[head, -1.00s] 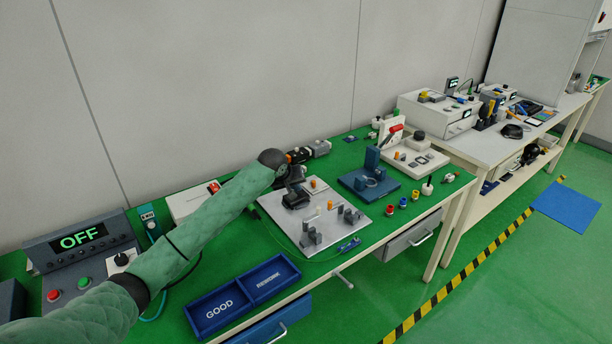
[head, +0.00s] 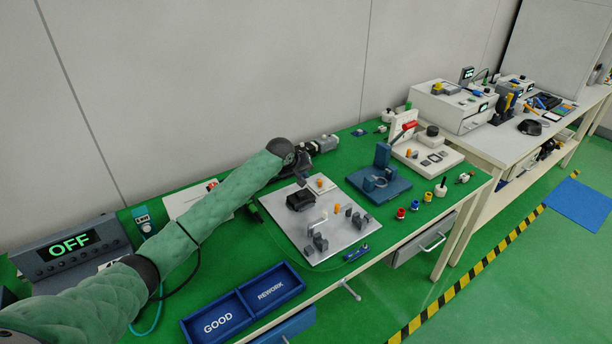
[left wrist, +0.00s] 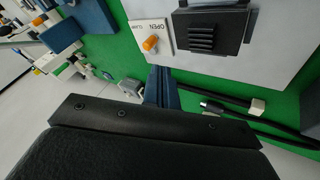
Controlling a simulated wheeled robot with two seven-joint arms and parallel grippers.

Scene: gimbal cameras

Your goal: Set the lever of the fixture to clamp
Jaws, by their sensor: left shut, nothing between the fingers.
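The fixture is a light grey plate (head: 340,235) on the green bench, with a black ribbed block (head: 300,200) at its back left. Its small orange lever (head: 320,183) stands on a white label near the back corner. In the left wrist view the lever (left wrist: 150,44) sits on the label (left wrist: 162,33) marked OPEN and CLAMP; I cannot tell which word it points to. My left gripper (head: 306,165) is just behind the plate's back corner. In the left wrist view its fingers (left wrist: 160,84) are shut and empty, near the label's edge and apart from the lever.
Dark grey posts (head: 320,242) and another orange piece (head: 336,208) stand on the plate. A blue fixture (head: 380,182) is to the right, and a motor-like part (head: 325,143) lies behind my gripper. Blue GOOD and REWORK trays (head: 243,303) are at the front. Cables (left wrist: 225,103) run near the fingers.

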